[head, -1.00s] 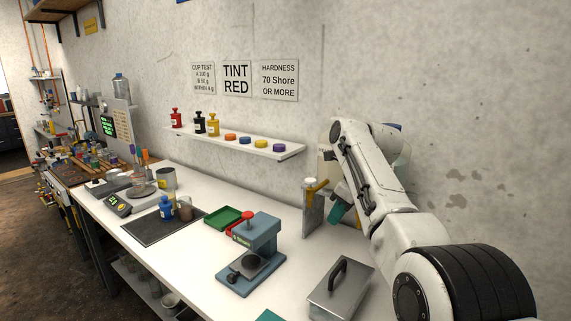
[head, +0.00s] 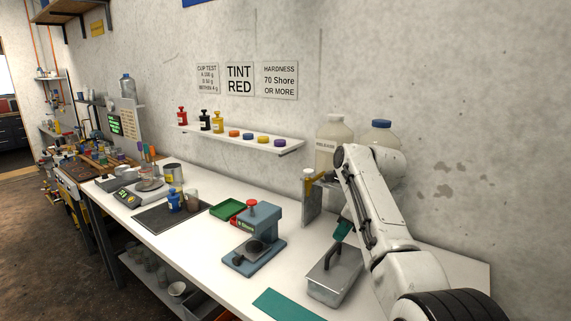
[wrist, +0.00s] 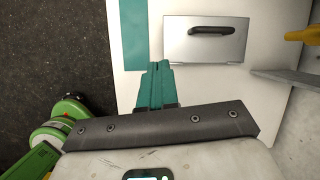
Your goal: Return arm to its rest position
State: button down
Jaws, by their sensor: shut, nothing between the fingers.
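My arm (head: 372,205) reaches up and over the right end of the white bench in the head view, bent with its end pointing down. My gripper (head: 343,230) shows as a small teal shape beside the metal box, partly hidden by the arm. In the wrist view my gripper (wrist: 158,68) has its teal fingers together with nothing between them.
The metal box (head: 333,279) has a dark handle. A blue-grey press (head: 258,240) stands to its left, and a teal mat (head: 285,304) lies in front. An upright grey bracket (head: 311,204) and two large jugs (head: 333,133) stand behind. Floor (head: 60,245) is open at left.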

jog(key=s+d+f+n+h, duration=0.1)
jog(key=s+d+f+n, duration=0.3)
jog(key=f, duration=0.3)
jog(key=s+d+f+n+t, duration=0.1)
jog(key=s+f+n, duration=0.2)
jog(key=s+f, duration=0.3)
jog(key=s+d+f+n+h, duration=0.1)
jog(key=s+d+f+n, duration=0.3)
jog(key=f, duration=0.3)
jog(key=s+d+f+n+t+h, duration=0.15)
jog(key=s+n, duration=0.45)
jog(key=s, duration=0.9)
jog(key=s+d+n, duration=0.2)
jog(key=s+n, duration=0.4)
jog(key=s, duration=0.8)
jog(key=s+f+g+b, duration=0.2)
jog(key=s+f+b, duration=0.3)
jog(key=f, duration=0.3)
jog(key=s+d+f+g+b, duration=0.1)
jog(key=s+f+g+b, duration=0.1)
jog(key=s+f+b, duration=0.3)
notch_tip(320, 180, down, 3)
jog(key=shift+s+r, duration=0.1)
jog(key=shift+s, duration=0.55)
jog(key=shift+g, duration=0.25)
